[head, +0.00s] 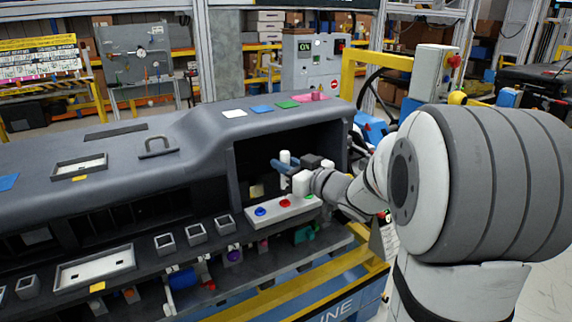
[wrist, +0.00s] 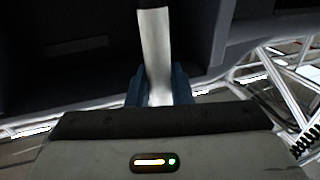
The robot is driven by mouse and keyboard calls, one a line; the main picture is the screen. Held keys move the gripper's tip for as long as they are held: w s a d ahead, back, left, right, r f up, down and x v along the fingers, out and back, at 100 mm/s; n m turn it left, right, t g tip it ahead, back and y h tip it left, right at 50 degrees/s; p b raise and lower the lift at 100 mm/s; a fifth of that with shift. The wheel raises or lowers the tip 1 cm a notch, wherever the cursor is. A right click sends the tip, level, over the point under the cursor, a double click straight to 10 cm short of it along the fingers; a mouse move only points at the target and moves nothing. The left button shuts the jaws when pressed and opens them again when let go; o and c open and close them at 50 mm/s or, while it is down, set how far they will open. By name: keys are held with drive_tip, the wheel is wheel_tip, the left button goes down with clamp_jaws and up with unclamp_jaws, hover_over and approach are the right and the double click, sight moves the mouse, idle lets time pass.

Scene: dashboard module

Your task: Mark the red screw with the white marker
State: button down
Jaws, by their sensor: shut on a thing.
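My gripper (head: 280,166) is inside the dashboard's open recess and is shut on the white marker (head: 285,156). The marker's top sticks up above the blue fingers in the head view; its lower end is hard to make out. In the wrist view, the pale marker (wrist: 154,45) extends from between the blue fingers (wrist: 157,92). The red screw (head: 284,203) sits in the middle of a white strip (head: 270,220), below my gripper and apart from it. A blue screw (head: 260,211) is to its left and a green screw (head: 308,197) to its right.
The grey dashboard (head: 190,135) surrounds the recess on top and sides. Its right wall (head: 334,142) is close to my arm. A lower shelf (head: 225,278) holds coloured parts. Colored squares, including a blue one (head: 262,109), lie on top. The recess's left part looks dark and mostly empty.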

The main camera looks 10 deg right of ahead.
sight(285, 152)
drive_tip(key=shift+f, duration=0.3)
idle(0.6)
drive_tip(key=shift+r+p, duration=2)
drive_tip(key=shift+r, duration=0.55)
